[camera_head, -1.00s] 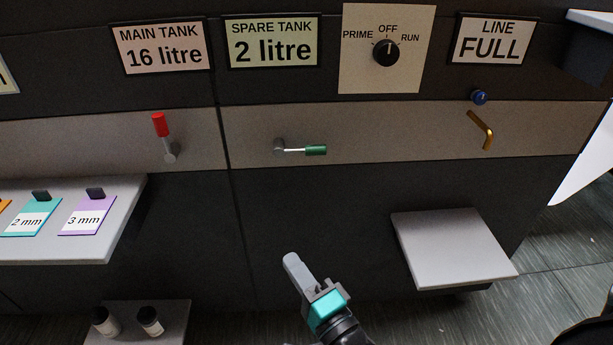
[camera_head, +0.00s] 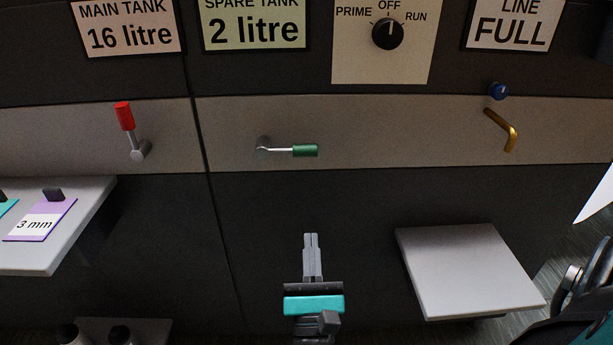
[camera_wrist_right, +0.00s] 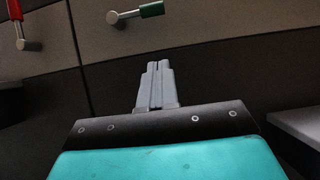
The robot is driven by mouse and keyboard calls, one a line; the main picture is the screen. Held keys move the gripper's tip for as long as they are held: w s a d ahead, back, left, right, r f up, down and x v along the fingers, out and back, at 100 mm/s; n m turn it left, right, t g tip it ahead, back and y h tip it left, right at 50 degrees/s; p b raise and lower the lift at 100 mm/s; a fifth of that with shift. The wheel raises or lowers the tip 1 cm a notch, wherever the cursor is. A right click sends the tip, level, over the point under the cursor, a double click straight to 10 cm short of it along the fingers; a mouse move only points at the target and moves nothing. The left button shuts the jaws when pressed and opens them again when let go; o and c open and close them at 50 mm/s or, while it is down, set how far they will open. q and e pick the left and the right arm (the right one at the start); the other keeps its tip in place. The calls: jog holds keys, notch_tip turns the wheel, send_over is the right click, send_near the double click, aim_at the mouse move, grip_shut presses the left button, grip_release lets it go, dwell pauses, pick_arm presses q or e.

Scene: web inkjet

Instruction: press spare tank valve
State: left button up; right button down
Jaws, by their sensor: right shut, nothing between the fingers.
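The spare tank valve (camera_head: 290,150) has a green-tipped lever that lies level, pointing right from its grey pivot, below the "SPARE TANK 2 litre" sign (camera_head: 255,27). It also shows at the top of the right wrist view (camera_wrist_right: 138,13). My right gripper (camera_head: 311,237) is shut and empty, its fingers pointing up towards the panel, below the green lever and apart from it. The same shut fingers show in the right wrist view (camera_wrist_right: 158,66). My left gripper is not in view.
A red-handled valve (camera_head: 130,130) points up on the left. A selector knob (camera_head: 388,34) is set to OFF. A blue knob (camera_head: 498,91) and brass lever (camera_head: 501,130) are at right. A grey shelf (camera_head: 467,270) juts out right of my gripper; another shelf (camera_head: 65,245) is left.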

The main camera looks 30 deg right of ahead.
jog(key=s+r+p+x, duration=0.1)
jog(key=r+p+x, duration=0.1)
jog(key=x, duration=1.1)
jog(key=shift+a+r, duration=0.15)
jog(key=shift+a, duration=0.3)
